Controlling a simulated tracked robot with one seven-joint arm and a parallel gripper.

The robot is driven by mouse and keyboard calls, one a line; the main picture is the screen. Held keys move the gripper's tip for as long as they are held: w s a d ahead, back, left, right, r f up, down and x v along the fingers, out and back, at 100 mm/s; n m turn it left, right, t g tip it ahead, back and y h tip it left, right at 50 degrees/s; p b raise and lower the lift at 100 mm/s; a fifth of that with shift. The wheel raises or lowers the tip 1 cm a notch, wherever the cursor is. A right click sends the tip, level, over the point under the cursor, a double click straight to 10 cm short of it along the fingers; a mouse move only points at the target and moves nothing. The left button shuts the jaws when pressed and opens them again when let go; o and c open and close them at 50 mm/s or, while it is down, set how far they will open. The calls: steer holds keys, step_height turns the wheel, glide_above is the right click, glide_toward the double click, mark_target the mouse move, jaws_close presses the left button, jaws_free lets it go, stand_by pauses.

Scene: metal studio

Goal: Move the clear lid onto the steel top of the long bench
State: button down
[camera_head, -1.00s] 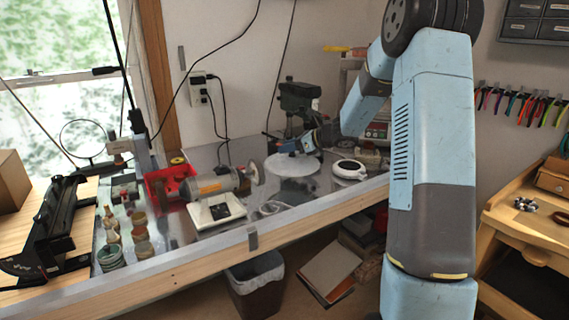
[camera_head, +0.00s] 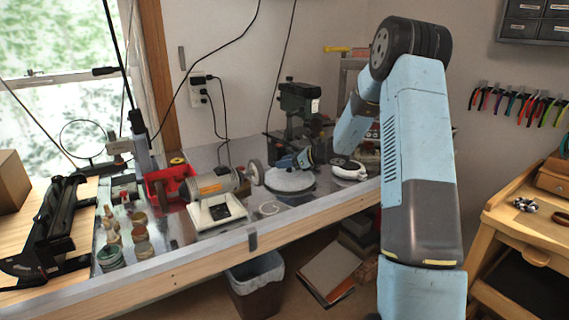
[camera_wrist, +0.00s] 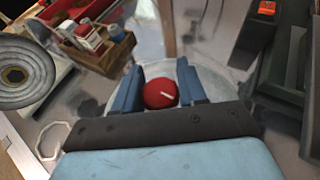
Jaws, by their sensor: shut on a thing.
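The clear lid (camera_head: 288,181) is a pale, see-through disc over the middle of the long bench's steel top (camera_head: 182,228). In the wrist view, the lid (camera_wrist: 214,82) spreads out around its red knob (camera_wrist: 160,94). My gripper (camera_head: 304,159) is above the lid; in the wrist view, its blue fingers (camera_wrist: 158,78) are shut on the red knob, one on each side. The lid looks about level and very low over the steel. A dark band shows under its front edge; I cannot tell whether it touches the top.
A bench grinder (camera_head: 216,193) stands left of the lid, with a red bin (camera_head: 167,184) behind it. A drill press (camera_head: 298,105) stands behind. A white round object (camera_head: 347,169) is close on the right. A pale ring (camera_head: 268,208) lies at the front left.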

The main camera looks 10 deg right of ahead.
steer(key=shift+f, duration=0.1)
steer(key=c, duration=0.6)
jaws_free()
steer(key=shift+c, duration=0.2)
